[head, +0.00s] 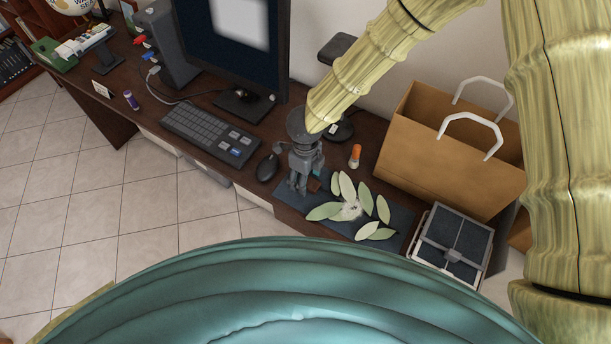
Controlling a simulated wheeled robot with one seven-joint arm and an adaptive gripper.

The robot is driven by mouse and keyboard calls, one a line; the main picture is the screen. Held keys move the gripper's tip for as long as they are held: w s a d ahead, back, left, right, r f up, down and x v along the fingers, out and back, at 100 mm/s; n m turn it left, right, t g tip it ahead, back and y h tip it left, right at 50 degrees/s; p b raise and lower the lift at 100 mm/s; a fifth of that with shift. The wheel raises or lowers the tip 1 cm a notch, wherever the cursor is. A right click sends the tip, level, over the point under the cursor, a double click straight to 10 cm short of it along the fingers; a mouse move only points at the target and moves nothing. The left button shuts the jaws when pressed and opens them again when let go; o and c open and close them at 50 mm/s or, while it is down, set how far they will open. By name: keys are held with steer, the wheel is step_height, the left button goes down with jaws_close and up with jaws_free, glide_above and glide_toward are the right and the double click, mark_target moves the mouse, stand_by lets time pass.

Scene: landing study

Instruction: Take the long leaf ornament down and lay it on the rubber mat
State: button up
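A leaf ornament (350,209) of several pale green leaves around a whitish centre lies on a dark blue-grey mat (399,218) at the desk's front right. Some of its leaves look apart from the centre. My grey gripper (299,187) points down over the mat's left end, just left of the leaves. Its fingers are small and dark here, so I cannot tell whether they are open or shut. A small brown and teal thing (314,184) shows beside the fingers; I cannot tell whether they touch it.
A keyboard (210,133), mouse (267,167) and monitor (232,45) stand to the left. An orange-capped bottle (355,156) is behind the mat. A brown paper bag (440,150) and a grey-and-white framed item (453,246) are to the right. Tiled floor (150,215) lies in front of the desk.

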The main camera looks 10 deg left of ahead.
step_height(320, 180, up, 12)
stand_by(0.6)
